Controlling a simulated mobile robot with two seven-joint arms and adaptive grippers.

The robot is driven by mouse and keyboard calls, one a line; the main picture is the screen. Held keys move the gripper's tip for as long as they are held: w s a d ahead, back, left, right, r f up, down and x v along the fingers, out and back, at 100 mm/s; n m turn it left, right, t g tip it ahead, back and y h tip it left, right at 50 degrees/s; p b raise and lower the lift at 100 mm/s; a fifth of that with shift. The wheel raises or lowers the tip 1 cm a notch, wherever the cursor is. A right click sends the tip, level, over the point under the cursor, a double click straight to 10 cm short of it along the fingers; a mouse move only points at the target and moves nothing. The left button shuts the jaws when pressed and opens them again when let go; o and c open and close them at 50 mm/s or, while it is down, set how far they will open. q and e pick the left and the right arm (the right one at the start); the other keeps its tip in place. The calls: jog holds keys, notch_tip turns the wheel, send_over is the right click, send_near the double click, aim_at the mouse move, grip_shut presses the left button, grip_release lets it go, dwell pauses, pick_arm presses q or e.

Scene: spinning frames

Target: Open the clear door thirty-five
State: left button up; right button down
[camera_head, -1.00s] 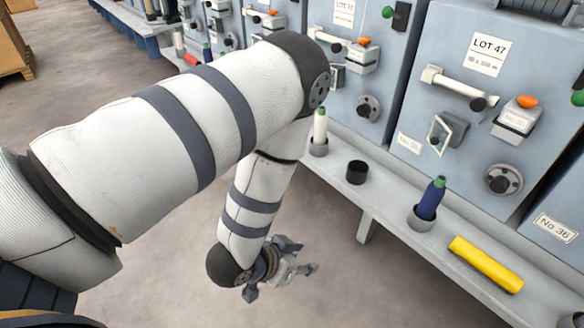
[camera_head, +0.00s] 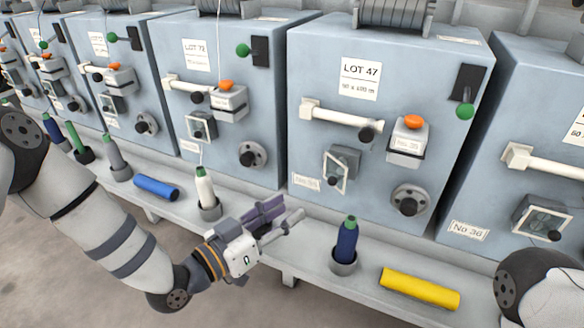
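The clear door (camera_head: 335,173) is a small framed pane with a dark knob on the grey-blue LOT 47 machine (camera_head: 325,110). The pane looks angled out from its grey box; how far I cannot tell. The small number label (camera_head: 306,181) at this machine's lower left is hard to read. The neighbour to the right carries a No 36 label (camera_head: 468,231). My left gripper (camera_head: 290,216) is below and left of the door, over the ledge, apart from the door. Its fingers look spread and empty. Only a link of my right arm shows at the lower right; its gripper is out of view.
The pale ledge (camera_head: 300,262) runs below the machines. It bears a navy bobbin in a cup (camera_head: 346,245), a yellow cylinder (camera_head: 419,288), a white bobbin (camera_head: 205,190) and a blue cylinder (camera_head: 156,187). A white handle bar (camera_head: 340,115) and a round knob (camera_head: 408,200) flank the door.

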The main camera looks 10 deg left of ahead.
aim_at(329, 183)
pick_arm(q)
jog(key=x, duration=0.7)
jog(key=r+b+x, duration=0.1)
jog(key=x, duration=0.3)
jog(key=shift+d, duration=0.6)
grip_shut()
